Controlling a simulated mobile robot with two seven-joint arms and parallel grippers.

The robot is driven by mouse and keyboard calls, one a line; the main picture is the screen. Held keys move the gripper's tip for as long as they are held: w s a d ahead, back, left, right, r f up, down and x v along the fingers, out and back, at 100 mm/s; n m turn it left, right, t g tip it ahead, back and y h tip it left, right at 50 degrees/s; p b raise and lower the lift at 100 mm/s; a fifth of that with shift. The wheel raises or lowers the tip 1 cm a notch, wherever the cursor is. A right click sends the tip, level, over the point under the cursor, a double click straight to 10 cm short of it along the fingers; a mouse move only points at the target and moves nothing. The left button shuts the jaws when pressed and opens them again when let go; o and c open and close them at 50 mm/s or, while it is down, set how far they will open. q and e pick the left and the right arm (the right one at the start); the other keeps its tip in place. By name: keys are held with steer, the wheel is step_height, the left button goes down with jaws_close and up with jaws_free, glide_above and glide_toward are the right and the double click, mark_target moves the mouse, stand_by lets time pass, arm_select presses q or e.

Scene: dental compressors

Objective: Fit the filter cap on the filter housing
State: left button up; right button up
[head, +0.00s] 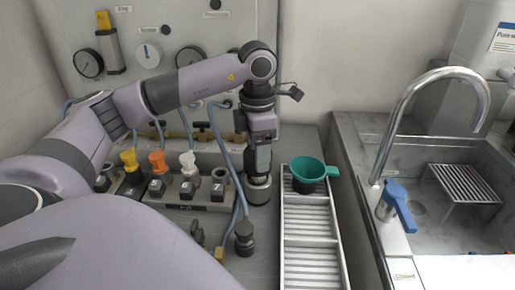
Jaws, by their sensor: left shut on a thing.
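My left gripper (258,176) points straight down at the back of the counter, just left of the slatted tray. It is shut on a small piece that I take to be the filter cap; the fingers mostly hide it. I cannot tell whether cap and housing touch. My right gripper is not in view.
A green funnel-like cup (309,171) sits on the slatted tray (284,262). A valve block (187,206) with coloured fittings is left of the gripper. A dark hose fitting (244,238) stands in front. The sink and tap (387,140) are at right.

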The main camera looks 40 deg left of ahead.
arm_select(q)
steer(key=shift+f+b, duration=1)
steer(key=shift+f, duration=0.55)
steer(key=o, duration=1.1)
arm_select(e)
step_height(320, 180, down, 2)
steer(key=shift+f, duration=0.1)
arm_select(q)
steer(key=shift+o, duration=0.2)
steer(key=shift+r, duration=0.75)
step_height(320, 180, up, 4)
steer(key=shift+r, duration=0.85)
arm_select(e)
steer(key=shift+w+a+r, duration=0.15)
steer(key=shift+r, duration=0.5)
